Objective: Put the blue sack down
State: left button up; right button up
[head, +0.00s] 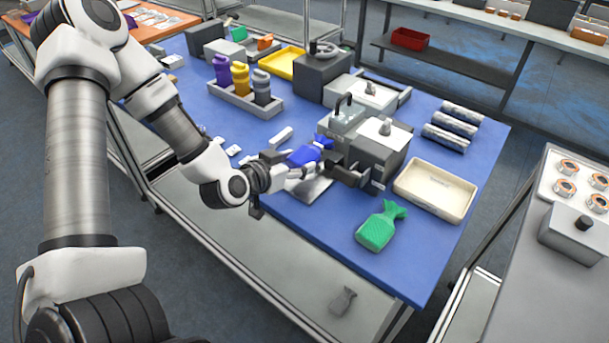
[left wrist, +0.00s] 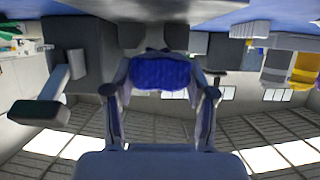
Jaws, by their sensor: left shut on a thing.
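The blue sack (head: 304,157) is in my left gripper (head: 300,170), over the middle of the blue table beside the grey machine boxes. In the left wrist view the sack (left wrist: 161,76) sits between the two fingers of the left gripper (left wrist: 160,92), which are shut on it. Part of the sack is hidden by the fingers in the head view. Whether its underside touches anything cannot be told. My right gripper is not in view.
A green sack (head: 377,228) lies at the table's near right, by a cream tray (head: 436,190). Grey boxes (head: 374,152) stand close right of the gripper. Bottles in a grey rack (head: 232,98) stand behind. The blue table (head: 345,250) is bare near its front edge.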

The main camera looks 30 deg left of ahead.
pick_arm(q)
jog(key=shift+w+d, duration=0.3)
jog(key=shift+w, duration=0.35)
jog(key=shift+w+d+f, duration=0.15)
jog(key=shift+f, duration=0.45)
jog(key=shift+w+d+f, duration=0.1)
jog(key=shift+f, duration=0.5)
jog(key=shift+w+f, duration=0.2)
jog(key=shift+f, duration=0.25)
jog(key=shift+s+f, duration=0.15)
jog(key=o, duration=1.4)
jog(key=shift+s+a, duration=0.1)
